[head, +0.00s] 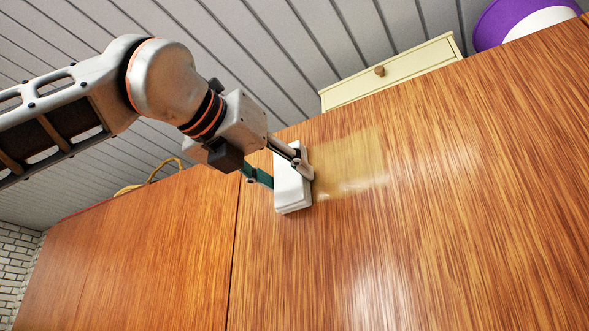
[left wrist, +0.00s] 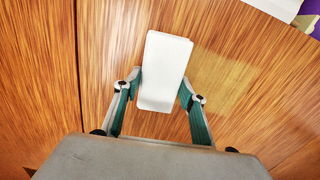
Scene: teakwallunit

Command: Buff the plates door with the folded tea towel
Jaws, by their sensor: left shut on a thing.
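My left gripper (head: 283,176) comes in from the left and is shut on a white folded tea towel (head: 292,190). The left wrist view shows the towel (left wrist: 163,72) as a pale block between the two green-sided fingers (left wrist: 160,95). The towel lies against, or very close to, the wooden plates door (head: 440,200), near the seam on its left. A paler, yellowish rectangular patch (head: 350,160) shows on the door just right of the towel; it also appears in the left wrist view (left wrist: 222,80). My right gripper is not in view.
Another wooden panel (head: 150,250) lies left of the dark seam. Behind the unit's top edge are a cream drawer box with a wooden knob (head: 390,72), a purple and white round object (head: 520,22) and a wicker handle (head: 150,175).

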